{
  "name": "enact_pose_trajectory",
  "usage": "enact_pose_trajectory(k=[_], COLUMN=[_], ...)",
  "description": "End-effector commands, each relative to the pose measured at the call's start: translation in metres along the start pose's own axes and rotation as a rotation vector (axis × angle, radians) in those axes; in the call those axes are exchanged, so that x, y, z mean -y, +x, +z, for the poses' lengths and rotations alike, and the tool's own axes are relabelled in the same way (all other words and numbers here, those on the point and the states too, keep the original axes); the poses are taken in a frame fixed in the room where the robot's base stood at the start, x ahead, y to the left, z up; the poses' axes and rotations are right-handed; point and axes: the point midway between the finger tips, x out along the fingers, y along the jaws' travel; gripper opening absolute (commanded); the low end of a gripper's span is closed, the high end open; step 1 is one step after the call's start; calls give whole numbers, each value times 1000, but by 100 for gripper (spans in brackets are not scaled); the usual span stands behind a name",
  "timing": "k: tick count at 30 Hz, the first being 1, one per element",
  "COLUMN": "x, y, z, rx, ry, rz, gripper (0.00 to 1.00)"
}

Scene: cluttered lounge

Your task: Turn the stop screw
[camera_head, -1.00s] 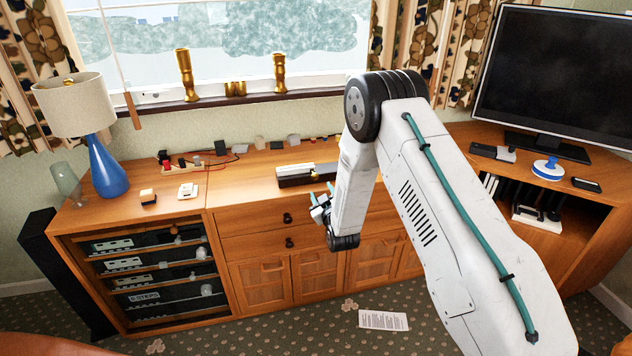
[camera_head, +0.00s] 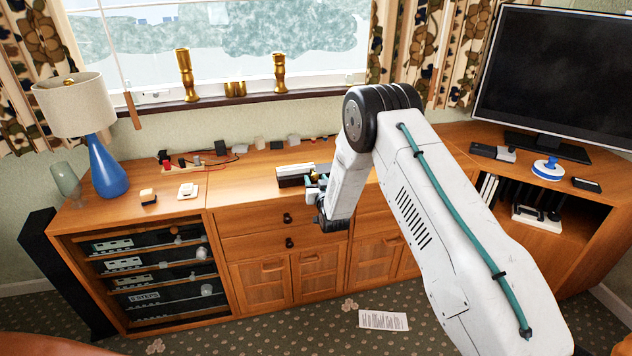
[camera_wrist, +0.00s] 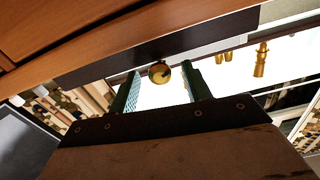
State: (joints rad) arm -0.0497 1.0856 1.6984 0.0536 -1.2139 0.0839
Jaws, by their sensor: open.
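The stop screw shows in the wrist view as a round brass knob (camera_wrist: 159,74) with a dark mark on its face. It appears between my gripper's two green fingers (camera_wrist: 161,82), with a gap on each side. My gripper is open. In the head view my gripper (camera_head: 316,184) is at the right front of a low dark box with a pale top (camera_head: 290,176) on the cabinet. The gripper largely hides that end of the box. The box's dark edge (camera_wrist: 105,66) runs behind the knob in the wrist view.
The wooden cabinet top (camera_head: 237,190) is clear left of the box. A cream block (camera_head: 148,196), a white switch (camera_head: 188,190) and a blue lamp (camera_head: 107,170) stand farther left. Cables and small parts (camera_head: 205,156) line the back. A monitor (camera_head: 560,80) stands right.

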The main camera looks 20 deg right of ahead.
Motion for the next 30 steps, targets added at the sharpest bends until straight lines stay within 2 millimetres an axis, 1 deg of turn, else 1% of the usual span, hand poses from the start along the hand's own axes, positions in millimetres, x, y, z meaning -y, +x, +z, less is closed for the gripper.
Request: enact_pose_trajectory(k=[8, 9, 11, 12, 13, 14, 23, 30], x=[0, 0, 0, 0, 0, 0, 0, 0], y=[3, 3, 3, 3, 3, 3, 2, 3], z=[0, 0, 0, 0, 0, 0, 0, 0], rx=[1, 0, 0, 0, 0, 0, 0, 0], ry=[-1, 0, -1, -1, -1, -1, -24, -140], rz=[0, 0, 0, 0, 0, 0, 0, 0], gripper=[48, 43, 26, 15, 7, 3, 3, 3])
